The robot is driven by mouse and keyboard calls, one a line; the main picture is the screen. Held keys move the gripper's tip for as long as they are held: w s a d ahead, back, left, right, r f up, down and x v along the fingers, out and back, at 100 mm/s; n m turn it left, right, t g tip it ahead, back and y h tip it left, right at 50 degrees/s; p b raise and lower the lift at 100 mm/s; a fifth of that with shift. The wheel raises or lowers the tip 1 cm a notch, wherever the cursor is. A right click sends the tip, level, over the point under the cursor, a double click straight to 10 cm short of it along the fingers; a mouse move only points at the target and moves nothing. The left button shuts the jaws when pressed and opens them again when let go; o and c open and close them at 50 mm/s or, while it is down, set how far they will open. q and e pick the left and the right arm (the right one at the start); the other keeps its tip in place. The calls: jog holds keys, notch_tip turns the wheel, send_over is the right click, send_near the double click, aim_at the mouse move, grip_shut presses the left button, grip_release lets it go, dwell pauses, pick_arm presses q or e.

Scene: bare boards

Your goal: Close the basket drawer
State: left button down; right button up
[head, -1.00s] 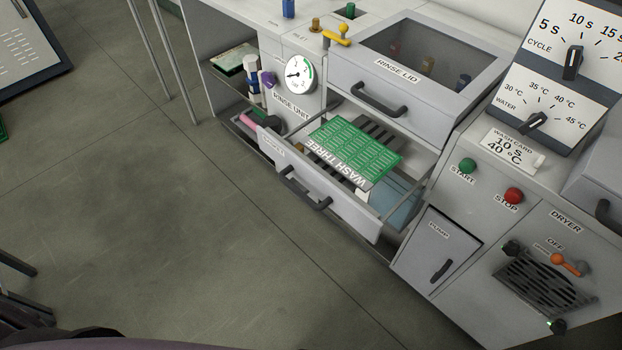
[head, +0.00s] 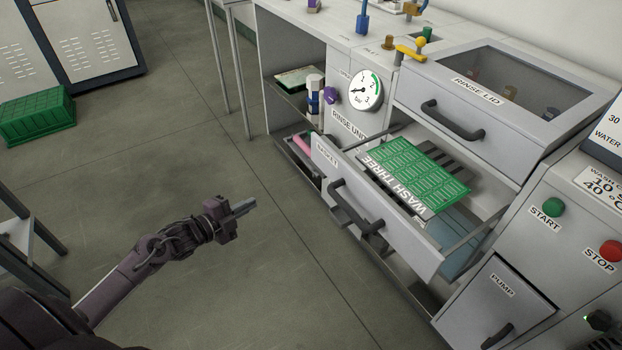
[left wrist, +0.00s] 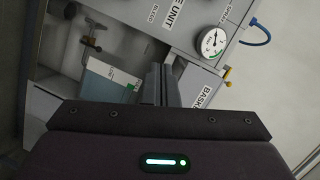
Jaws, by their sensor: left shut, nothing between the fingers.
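The basket drawer (head: 392,222) stands pulled out of the rinse unit, below the rinse lid, with a dark bar handle (head: 352,208) on its front. A green board marked WASH THREE (head: 415,172) lies over dark slots in the drawer. My left gripper (head: 245,207) is shut and empty, in the air left of the drawer front and apart from it. In the left wrist view its closed fingers (left wrist: 160,85) point toward the unit, with part of the drawer front's label (left wrist: 207,97) to their right. My right gripper is not in view.
The rinse lid (head: 470,100) is shut above the drawer. An open shelf bay with bottles (head: 315,92) is left of the gauge (head: 366,90). A pump door (head: 495,300) is at lower right. A green crate (head: 36,116) stands on the floor at left. The floor before the drawer is clear.

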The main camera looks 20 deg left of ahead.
pick_arm(q)
jog(key=d+r+m+h+b, duration=0.1)
jog(key=d+r+m+h, duration=0.45)
jog(key=r, duration=0.45)
send_near(321, 157)
jog(key=shift+m+y, duration=0.45)
jog(key=x, duration=0.6)
jog(key=shift+w+d+r+b, duration=0.2)
jog(key=shift+w+d+b, duration=0.1)
jog(key=shift+b, duration=0.1)
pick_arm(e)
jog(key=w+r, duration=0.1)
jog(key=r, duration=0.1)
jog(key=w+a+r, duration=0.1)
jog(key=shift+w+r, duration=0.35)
pick_arm(q)
jog(key=shift+w+d, duration=0.1)
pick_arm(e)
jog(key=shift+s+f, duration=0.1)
